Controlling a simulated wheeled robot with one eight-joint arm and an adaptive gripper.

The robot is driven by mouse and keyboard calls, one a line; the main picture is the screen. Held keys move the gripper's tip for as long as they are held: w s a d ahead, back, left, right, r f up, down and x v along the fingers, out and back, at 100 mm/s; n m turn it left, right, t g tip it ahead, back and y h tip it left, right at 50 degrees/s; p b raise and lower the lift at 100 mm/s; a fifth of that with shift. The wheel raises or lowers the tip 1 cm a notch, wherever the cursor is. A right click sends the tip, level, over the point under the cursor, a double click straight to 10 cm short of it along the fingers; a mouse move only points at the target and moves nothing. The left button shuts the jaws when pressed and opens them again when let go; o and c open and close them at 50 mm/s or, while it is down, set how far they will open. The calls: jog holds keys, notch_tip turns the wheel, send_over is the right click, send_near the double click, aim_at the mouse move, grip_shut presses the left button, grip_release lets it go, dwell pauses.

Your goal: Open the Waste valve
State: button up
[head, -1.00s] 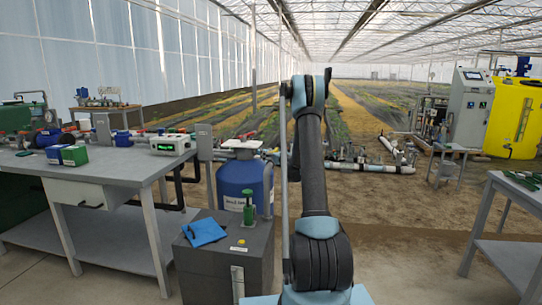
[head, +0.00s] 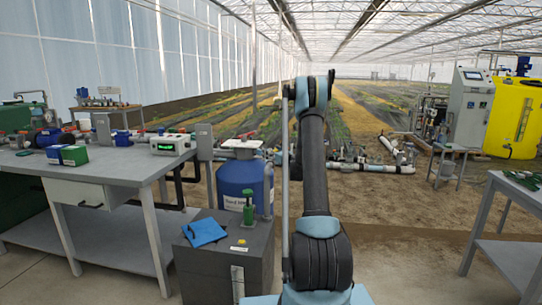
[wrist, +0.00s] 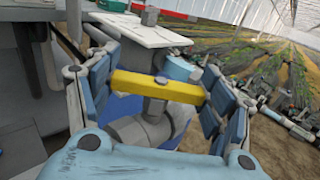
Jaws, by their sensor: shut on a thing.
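In the wrist view a yellow bar handle (wrist: 178,92) sits across a grey valve stem and body (wrist: 152,128). No label on it is readable, so I cannot tell from the picture that it is the Waste valve. My gripper (wrist: 158,86) has its blue-padded fingers at the two ends of the yellow handle and is shut on it. The handle lies nearly level in this view, tilted down slightly to the right. In the head view my own arm hides the gripper and the valve.
A blue tank (head: 238,182) stands behind a dark grey cabinet (head: 222,262) bearing a blue cloth (head: 204,232). A grey workbench (head: 95,172) is at left. A red handle (wrist: 178,13) shows above the valve in the wrist view.

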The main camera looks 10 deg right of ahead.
jog(key=n+g+y, duration=0.2)
jog(key=y, duration=0.1)
jog(key=n+g+y, duration=0.3)
jog(key=shift+d, duration=0.2)
jog(key=shift+n+g+y, duration=1.6)
jog(key=shift+n+g, duration=0.4)
jog(key=shift+g, duration=1)
jog(key=o, duration=1.1)
jog(key=shift+a+n, duration=0.1)
jog(key=shift+n, duration=0.2)
jog(key=v, duration=1.2)
jog(key=shift+w+f, duration=0.1)
jog(key=shift+f, duration=0.1)
jog(key=shift+a+r, duration=0.1)
